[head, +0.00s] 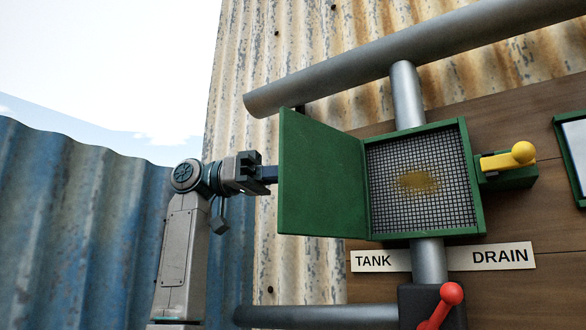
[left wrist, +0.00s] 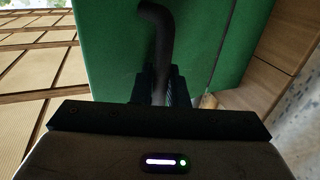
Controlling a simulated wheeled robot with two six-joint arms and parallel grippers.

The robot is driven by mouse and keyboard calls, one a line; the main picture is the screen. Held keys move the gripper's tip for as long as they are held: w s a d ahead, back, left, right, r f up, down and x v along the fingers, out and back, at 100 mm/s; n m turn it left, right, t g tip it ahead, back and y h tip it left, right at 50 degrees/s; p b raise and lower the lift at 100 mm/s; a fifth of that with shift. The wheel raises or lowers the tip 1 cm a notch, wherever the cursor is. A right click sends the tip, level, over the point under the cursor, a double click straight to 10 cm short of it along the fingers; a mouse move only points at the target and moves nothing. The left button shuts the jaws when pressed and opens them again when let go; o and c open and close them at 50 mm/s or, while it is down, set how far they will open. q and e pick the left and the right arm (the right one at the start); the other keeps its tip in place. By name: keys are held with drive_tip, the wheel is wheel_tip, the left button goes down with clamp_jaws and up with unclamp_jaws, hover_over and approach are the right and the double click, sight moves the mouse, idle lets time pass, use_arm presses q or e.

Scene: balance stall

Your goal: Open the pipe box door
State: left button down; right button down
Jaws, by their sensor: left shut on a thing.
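The green pipe box door (head: 322,175) stands swung open to the left of the box frame (head: 478,190). Behind the opening is a grey mesh screen (head: 390,210) with a yellow-brown patch (head: 420,181). My left gripper (head: 270,174) is at the door's outer side, near its left edge. In the left wrist view the gripper (left wrist: 160,88) is shut on a dark, bent door handle (left wrist: 156,30) against the green door (left wrist: 108,50). The head view hides the handle behind the door. My right gripper is in neither view.
A yellow-handled lever (head: 510,158) sticks out right of the box. A red-knobbed lever (head: 443,305) is below it. Grey pipes (head: 430,50) run above and below. TANK and DRAIN labels (head: 500,256) are under the box. Corrugated sheets (head: 60,220) stand left and behind.

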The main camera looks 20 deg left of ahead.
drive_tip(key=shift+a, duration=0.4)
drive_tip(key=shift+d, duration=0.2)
use_arm(q)
drive_tip(key=c, duration=1.8)
unclamp_jaws()
drive_tip(key=shift+w, duration=0.1)
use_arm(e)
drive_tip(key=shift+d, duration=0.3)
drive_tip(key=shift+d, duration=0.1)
